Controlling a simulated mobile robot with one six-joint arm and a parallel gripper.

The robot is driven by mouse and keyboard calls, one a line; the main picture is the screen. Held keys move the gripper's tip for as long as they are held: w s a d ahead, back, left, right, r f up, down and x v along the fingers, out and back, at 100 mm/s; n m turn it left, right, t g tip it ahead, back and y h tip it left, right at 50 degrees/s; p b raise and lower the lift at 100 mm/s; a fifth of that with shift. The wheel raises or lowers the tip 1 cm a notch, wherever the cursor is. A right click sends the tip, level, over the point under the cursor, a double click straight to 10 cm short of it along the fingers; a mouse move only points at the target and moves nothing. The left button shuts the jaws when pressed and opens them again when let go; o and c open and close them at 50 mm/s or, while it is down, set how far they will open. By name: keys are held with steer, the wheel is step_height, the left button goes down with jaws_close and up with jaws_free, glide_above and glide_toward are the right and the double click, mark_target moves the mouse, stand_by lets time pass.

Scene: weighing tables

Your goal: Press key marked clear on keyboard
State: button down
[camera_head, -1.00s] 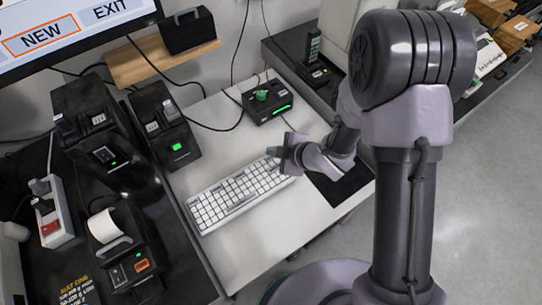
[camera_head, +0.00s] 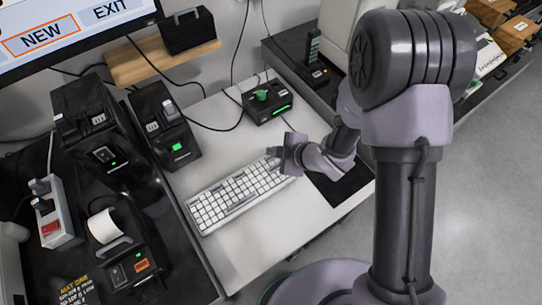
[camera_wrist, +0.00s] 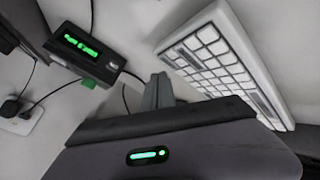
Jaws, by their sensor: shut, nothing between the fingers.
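The white keyboard (camera_head: 232,198) lies on the white table, and its right end is partly hidden behind my gripper in the head view. In the wrist view the keyboard (camera_wrist: 218,62) fills the upper right, with its key labels too small and blurred to read. I cannot tell which key is marked clear. My gripper (camera_head: 279,153) is over the right end of the keyboard in the head view. In the wrist view its shut fingers (camera_wrist: 158,88) show beside the keyboard's edge, with nothing between them. I cannot tell whether the fingertips touch a key.
A black device with a green knob and lit display (camera_head: 267,101) stands behind the keyboard; it also shows in the wrist view (camera_wrist: 84,45). A black mat (camera_head: 340,184) lies right of the keyboard. Black devices (camera_head: 165,125) and a printer (camera_head: 130,245) stand to the left.

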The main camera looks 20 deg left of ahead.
steer(key=shift+f+b, duration=0.45)
steer(key=shift+b, duration=0.05)
steer(key=shift+f+b, duration=0.35)
steer(key=shift+b, duration=0.05)
stand_by(0.6)
steer(key=shift+r, duration=0.1)
steer(key=shift+r+p, duration=0.55)
steer(key=shift+r, duration=0.15)
step_height(320, 180, up, 5)
steer(key=p, duration=0.3)
steer(key=shift+p, duration=0.4)
stand_by(0.4)
